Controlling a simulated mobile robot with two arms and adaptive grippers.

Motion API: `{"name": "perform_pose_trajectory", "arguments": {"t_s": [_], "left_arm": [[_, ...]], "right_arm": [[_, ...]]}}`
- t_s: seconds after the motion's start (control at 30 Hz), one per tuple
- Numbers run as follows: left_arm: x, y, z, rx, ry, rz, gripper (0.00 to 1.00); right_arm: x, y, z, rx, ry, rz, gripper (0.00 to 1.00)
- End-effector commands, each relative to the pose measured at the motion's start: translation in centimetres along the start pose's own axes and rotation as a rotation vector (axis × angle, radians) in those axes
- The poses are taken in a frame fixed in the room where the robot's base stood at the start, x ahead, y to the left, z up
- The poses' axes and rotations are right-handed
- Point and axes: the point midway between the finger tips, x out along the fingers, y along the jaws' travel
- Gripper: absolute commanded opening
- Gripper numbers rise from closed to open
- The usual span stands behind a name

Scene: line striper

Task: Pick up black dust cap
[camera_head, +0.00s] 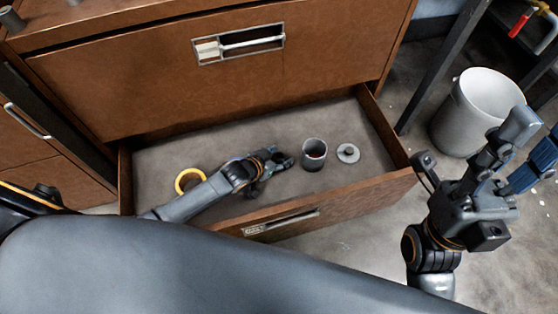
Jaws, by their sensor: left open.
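A dark, hollow cylinder (314,158), which looks like the black dust cap, stands upright in the open drawer with its open end up. My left gripper (281,158) reaches into the drawer from the left. Its fingers are apart and empty, just left of the cylinder, with a small gap between. My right gripper (532,139) is outside the drawer at the right, fingers pointing up, apart and with nothing seen between them.
A grey disc with a knob (348,153) lies right of the cylinder. A yellow ring (181,184) lies at the drawer's left, beside my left arm. The drawer's front wall (345,208) stands nearest me. A whitish bin (463,122) stands on the floor at right.

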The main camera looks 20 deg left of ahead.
Motion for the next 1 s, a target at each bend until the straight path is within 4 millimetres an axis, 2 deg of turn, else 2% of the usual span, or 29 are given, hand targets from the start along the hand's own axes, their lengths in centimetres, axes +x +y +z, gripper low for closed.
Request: {"name": "perform_pose_trajectory", "arguments": {"t_s": [0.17, 0.23, 0.37, 0.4, 0.77, 0.87, 1.0], "left_arm": [[0.0, 0.0, 0.0, 0.000, -0.001, 0.000, 0.56], [0.0, 0.0, 0.0, 0.000, -0.001, 0.000, 0.46], [0.0, 0.0, 0.0, 0.000, -0.001, 0.000, 0.20], [0.0, 0.0, 0.0, 0.000, -0.001, 0.000, 0.16], [-0.1, 0.0, -0.1, 0.000, -0.001, 0.000, 0.16], [-0.5, 0.0, -0.6, 0.000, -0.001, -0.001, 0.16], [-1.7, 0.0, -2.2, 0.000, 0.002, 0.000, 0.16]], "right_arm": [[0.1, 0.0, 0.0, 0.000, -0.001, 0.000, 0.40], [0.1, 0.0, 0.0, 0.000, -0.001, 0.000, 0.40], [0.1, 0.0, 0.0, 0.000, -0.001, 0.000, 0.40], [0.1, 0.0, 0.0, 0.000, -0.001, 0.000, 0.40], [0.2, 0.0, 0.0, 0.000, -0.002, 0.000, 0.40], [0.6, 0.0, -0.1, 0.000, -0.002, 0.000, 0.40], [1.8, 0.0, -0.3, 0.000, -0.002, 0.000, 0.40]]}}
